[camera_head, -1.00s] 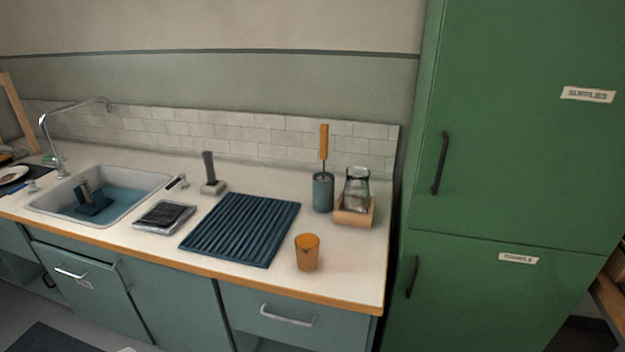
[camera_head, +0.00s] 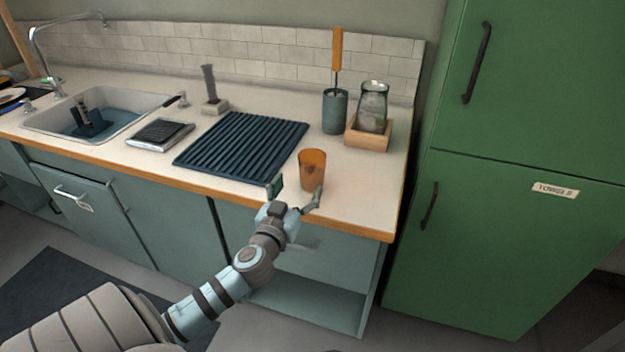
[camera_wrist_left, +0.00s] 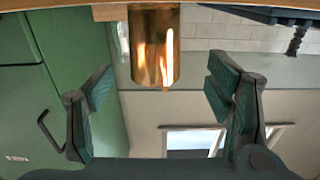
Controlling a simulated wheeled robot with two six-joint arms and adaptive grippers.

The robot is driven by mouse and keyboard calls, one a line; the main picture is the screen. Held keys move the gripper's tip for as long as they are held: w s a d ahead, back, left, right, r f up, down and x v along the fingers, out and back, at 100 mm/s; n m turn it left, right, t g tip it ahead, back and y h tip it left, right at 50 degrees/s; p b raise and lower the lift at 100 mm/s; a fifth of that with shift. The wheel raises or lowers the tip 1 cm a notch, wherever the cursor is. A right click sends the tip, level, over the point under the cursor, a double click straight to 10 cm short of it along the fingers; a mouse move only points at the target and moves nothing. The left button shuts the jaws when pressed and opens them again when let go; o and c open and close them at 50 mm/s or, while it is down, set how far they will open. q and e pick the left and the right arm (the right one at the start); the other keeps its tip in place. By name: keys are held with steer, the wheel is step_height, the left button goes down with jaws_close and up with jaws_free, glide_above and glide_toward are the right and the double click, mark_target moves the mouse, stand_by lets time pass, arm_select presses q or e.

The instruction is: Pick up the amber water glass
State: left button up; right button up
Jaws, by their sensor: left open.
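The amber water glass (camera_head: 312,168) stands upright on the counter (camera_head: 352,200), near its front edge and to the right of the ribbed dark mat. My left gripper (camera_head: 296,192) is open at the counter's front edge, just in front of the glass, with its right finger overlapping the lower part of the glass in the head view. In the left wrist view, which looks upside down, the glass (camera_wrist_left: 155,45) shows at the top middle, between the spread fingers sideways and beyond them. Nothing is between the fingers. My right gripper is not in view.
The dark ribbed mat (camera_head: 243,146) lies left of the glass. Behind it stand a teal holder (camera_head: 335,112) with a wooden-handled brush and a clear jar (camera_head: 373,107) in a wooden box (camera_head: 368,136). A tall green cabinet (camera_head: 500,230) is at the right.

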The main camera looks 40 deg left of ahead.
mark_target(312, 170)
arm_select(q)
steer(key=x, duration=0.6)
steer(key=f+x, duration=0.1)
steer(key=x, duration=0.2)
steer(key=shift+w+d, duration=0.15)
steer(key=shift+d, duration=0.15)
steer(key=c, duration=1.6)
steer(key=shift+o, duration=0.2)
steer(key=shift+r, duration=0.1)
